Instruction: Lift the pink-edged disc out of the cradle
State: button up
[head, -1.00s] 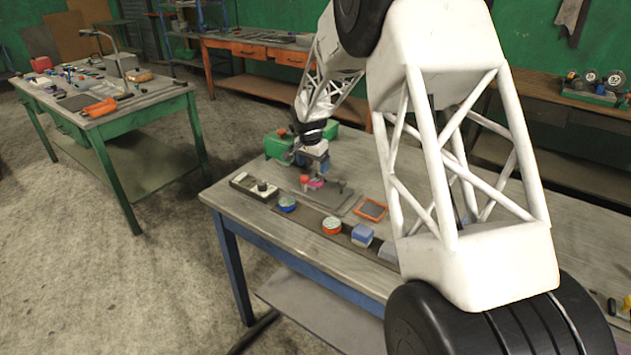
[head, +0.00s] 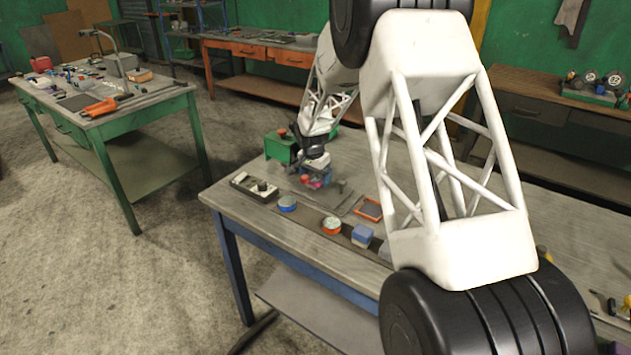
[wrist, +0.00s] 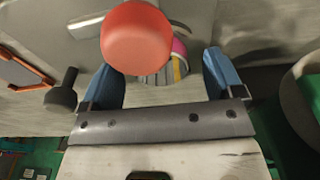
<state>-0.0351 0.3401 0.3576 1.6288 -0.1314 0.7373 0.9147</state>
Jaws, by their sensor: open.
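The pink-edged disc (wrist: 180,50) shows in the wrist view as a pink rim with a yellow strip, partly hidden behind a red rounded knob (wrist: 136,38). In the head view the disc (head: 315,185) is a small pink patch low on the bench fixture, close to the red knob. My gripper (wrist: 162,64) is open, its two blue fingers apart, with the knob and the visible part of the disc beyond and between them in the picture. In the head view my gripper (head: 322,174) is just above the disc. The cradle's shape is mostly hidden, and I cannot tell whether the fingers touch anything.
On the bench, a blue round tin (head: 287,203), an orange-and-teal tin (head: 332,225), a blue block (head: 362,235) and an orange-rimmed tray (head: 369,209) lie nearer the front. A green box (head: 281,148) stands behind. A dark upright knob (wrist: 62,92) is beside the left finger.

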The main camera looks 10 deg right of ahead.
aim_at(315, 177)
jog(key=shift+f, duration=0.25)
jog(key=shift+c, duration=0.5)
jog(key=c, duration=1.2)
jog(key=shift+o, duration=0.2)
jog(key=shift+r, duration=0.2)
notch_tip(315, 177, up, 10)
jog(key=shift+f, duration=0.15)
